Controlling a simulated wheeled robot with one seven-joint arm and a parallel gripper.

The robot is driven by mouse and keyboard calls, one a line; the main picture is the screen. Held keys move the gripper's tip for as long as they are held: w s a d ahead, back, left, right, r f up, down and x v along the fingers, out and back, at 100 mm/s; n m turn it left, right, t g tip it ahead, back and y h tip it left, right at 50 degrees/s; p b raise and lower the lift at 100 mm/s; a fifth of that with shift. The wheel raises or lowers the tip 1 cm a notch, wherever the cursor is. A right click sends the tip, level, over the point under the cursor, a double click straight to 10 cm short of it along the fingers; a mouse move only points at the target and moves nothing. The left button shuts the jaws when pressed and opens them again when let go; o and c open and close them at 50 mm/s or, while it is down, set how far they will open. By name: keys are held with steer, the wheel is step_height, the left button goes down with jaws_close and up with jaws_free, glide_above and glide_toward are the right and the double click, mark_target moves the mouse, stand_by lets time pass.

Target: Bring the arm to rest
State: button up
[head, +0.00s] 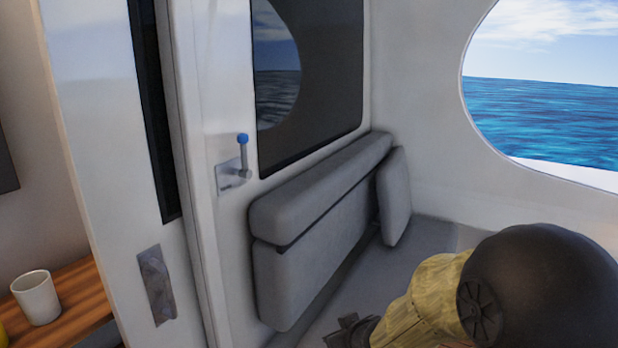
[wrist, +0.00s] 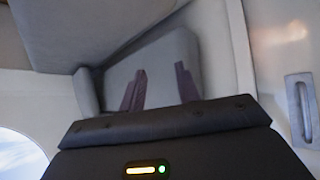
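My gripper (wrist: 160,76) shows in the wrist view with its two dark fingers apart and nothing between them. In the head view my gripper (head: 349,328) is a small dark shape at the bottom edge, partly cut off. It is in front of the grey seat area and apart from the wall handle. My arm (head: 430,300) reaches in from the lower right, with a tan sleeve-like link and a large black rounded joint. The joint hides part of the lower right.
A grey cushioned bench back (head: 310,215) and a smaller cushion (head: 394,197) line the wall. A blue-tipped lever handle (head: 243,155) sticks out from the white panel. A latch plate (head: 156,284) is on the door edge. A white cup (head: 37,297) stands on a wooden surface (head: 80,300).

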steer(key=s+d+f+m+g+h, duration=0.1)
steer(key=s+d+m+g+h, duration=0.2)
steer(key=s, duration=0.5)
steer(key=s+d+f+m+g, duration=0.1)
steer(key=s+d+m+g, duration=0.15)
steer(key=s+d, duration=0.35)
steer(key=w+p+v, duration=0.2)
steer(key=p+v, duration=0.6)
steer(key=p, duration=0.1)
steer(key=w+r+p+v, duration=0.1)
steer(key=p+v, duration=0.8)
steer(key=shift+w+a+g, duration=0.3)
steer(key=shift+w+g, duration=0.05)
steer(key=shift+w, duration=0.05)
steer(key=shift+w+a, duration=0.1)
